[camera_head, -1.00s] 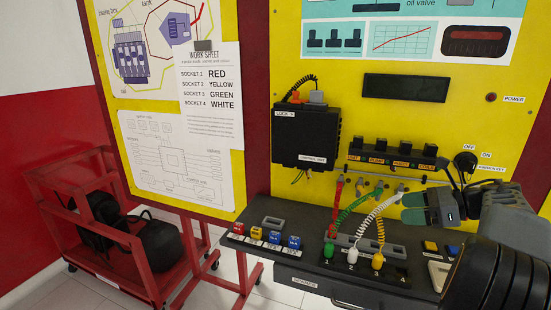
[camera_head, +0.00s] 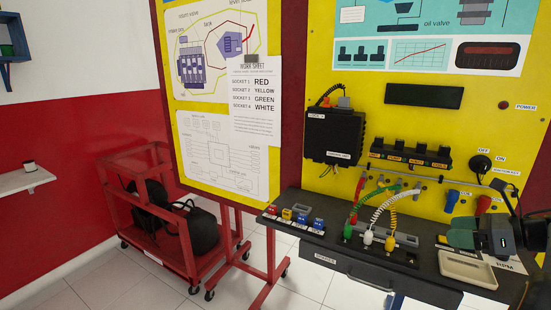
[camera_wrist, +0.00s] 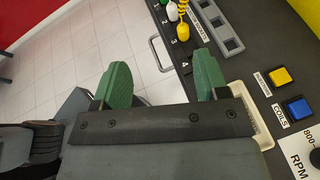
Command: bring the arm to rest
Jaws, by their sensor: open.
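My gripper (camera_head: 462,234) is at the right of the head view, with my arm coming in from the right edge. It hangs above the bench, over the cream tray (camera_head: 468,282) and in front of the yellow panel. In the wrist view my gripper (camera_wrist: 160,76) shows its two green fingers spread wide with nothing between them. Floor tiles and the dark bench edge show beyond the fingers. The gripper seems to touch nothing.
The dark bench (camera_head: 345,262) carries a socket block with green, white and yellow plugs (camera_head: 390,244) on coiled leads. A drawer handle (camera_wrist: 160,55) sticks out at the front. A red cart (camera_head: 150,225) stands left. Tiled floor is clear between cart and wall shelf.

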